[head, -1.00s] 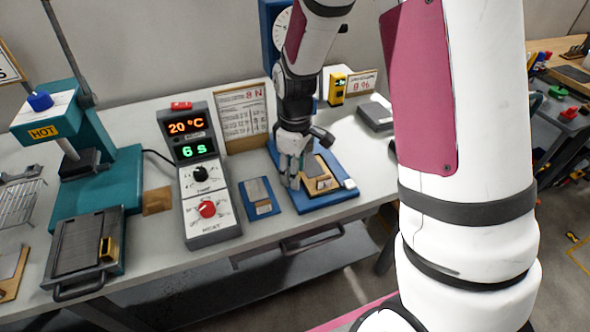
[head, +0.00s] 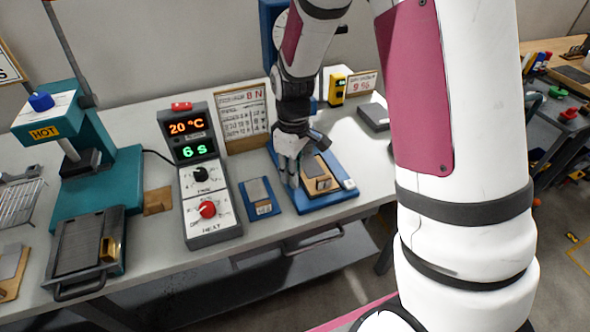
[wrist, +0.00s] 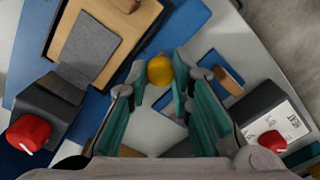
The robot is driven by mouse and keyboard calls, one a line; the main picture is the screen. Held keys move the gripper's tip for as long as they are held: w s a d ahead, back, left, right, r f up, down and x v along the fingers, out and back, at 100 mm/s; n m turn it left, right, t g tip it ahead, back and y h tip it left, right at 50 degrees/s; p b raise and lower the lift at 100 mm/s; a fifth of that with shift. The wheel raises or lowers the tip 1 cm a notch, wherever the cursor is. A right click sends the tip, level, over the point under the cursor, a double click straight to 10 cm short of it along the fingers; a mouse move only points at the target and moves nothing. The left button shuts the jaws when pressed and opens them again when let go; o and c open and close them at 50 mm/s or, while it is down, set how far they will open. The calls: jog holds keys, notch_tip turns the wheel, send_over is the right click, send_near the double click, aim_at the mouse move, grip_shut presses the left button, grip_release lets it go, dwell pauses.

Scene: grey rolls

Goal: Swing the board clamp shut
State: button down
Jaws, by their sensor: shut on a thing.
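The blue base of the board clamp (head: 327,202) lies on the bench near its front edge. A tan board with a grey strip (head: 318,182) lies on it; in the wrist view the tan board (wrist: 98,28) shows at the upper left. A round yellow knob (wrist: 160,69) sits between my fingertips in the wrist view. My gripper (head: 291,180) is at the left side of the base, pointing down, and its teal fingers (wrist: 160,82) are shut on the yellow knob. The clamp's arm and hinge are hidden or unclear.
The heater control box (head: 205,180) stands left of the base, with a small blue plate (head: 259,207) between them. A teal press (head: 85,145) is farther left. A paper sign (head: 243,118) stands behind. A dark grey block (head: 375,117) lies at the back right.

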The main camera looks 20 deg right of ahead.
jog(key=m, duration=0.1)
jog(key=a+m, duration=0.1)
jog(key=m, duration=0.1)
jog(key=shift+w+a+p, duration=0.15)
jog(key=shift+a+p, duration=0.15)
jog(key=m, duration=0.2)
jog(key=a+m, duration=0.1)
jog(key=shift+w+a+m+p, duration=0.15)
jog(key=shift+w+m+p, duration=0.15)
jog(key=shift+w+m, duration=0.1)
jog(key=m, duration=0.1)
jog(key=w+a+m, duration=0.1)
jog(key=m, duration=0.2)
jog(key=shift+w+a+p, duration=0.15)
jog(key=shift+w+p, duration=0.1)
jog(key=shift+p, duration=0.15)
jog(key=shift+w+a+m, duration=0.1)
jog(key=shift+w+m, duration=0.25)
jog(key=shift+m, duration=0.45)
jog(key=shift+w+a+m, duration=0.1)
jog(key=shift+w+m, duration=0.2)
jog(key=shift+m, duration=0.5)
jog(key=c, duration=1.4)
grip_release()
